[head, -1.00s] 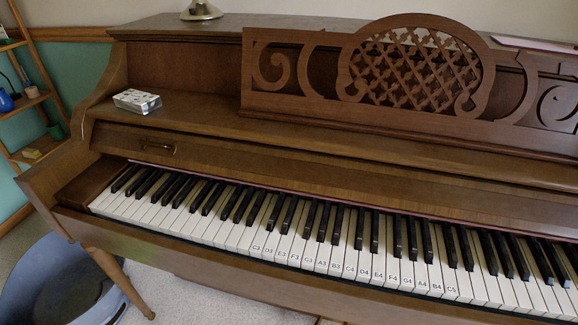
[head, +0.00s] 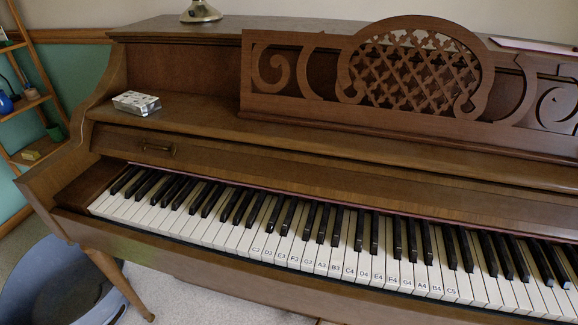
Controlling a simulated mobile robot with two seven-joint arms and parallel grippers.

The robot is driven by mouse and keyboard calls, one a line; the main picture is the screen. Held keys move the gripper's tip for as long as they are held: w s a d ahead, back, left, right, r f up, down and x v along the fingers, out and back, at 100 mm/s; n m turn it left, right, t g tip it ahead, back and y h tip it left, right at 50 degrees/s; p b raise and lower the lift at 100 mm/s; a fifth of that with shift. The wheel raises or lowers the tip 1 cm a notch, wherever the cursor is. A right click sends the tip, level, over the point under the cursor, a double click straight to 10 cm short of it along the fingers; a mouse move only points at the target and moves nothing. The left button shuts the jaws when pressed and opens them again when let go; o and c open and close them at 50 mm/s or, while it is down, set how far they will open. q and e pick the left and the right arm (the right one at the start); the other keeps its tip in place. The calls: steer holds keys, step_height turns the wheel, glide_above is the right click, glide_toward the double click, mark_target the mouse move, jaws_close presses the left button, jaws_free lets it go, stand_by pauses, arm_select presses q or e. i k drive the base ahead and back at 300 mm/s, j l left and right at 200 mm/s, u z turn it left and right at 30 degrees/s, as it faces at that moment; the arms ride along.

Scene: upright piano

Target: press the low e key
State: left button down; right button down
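The piano keyboard (head: 300,228) runs across the head view from the left down to the lower right, with white and black keys. Several white keys near the middle carry small printed labels, from C3 to C5. The lower labelled E key, E3 (head: 282,256), is to the left of the labelled group. Another E key, E4 (head: 378,276), is farther right. No key looks clearly pressed. Neither of my grippers is in view.
A patterned box (head: 136,103) sits on the piano's ledge at the left. A carved music stand (head: 410,75) rises above the keys. A blue-grey bin (head: 62,285) stands on the floor at lower left, beside a piano leg (head: 122,284). A wooden shelf (head: 28,100) is at far left.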

mark_target(282, 255)
steer(key=i+l+u, duration=0.25)
steer(key=l, duration=0.2)
steer(key=l+u, duration=0.25)
steer(key=l, duration=0.15)
steer(key=l+u, duration=0.25)
steer(key=l, duration=0.25)
steer(key=i, duration=0.05)
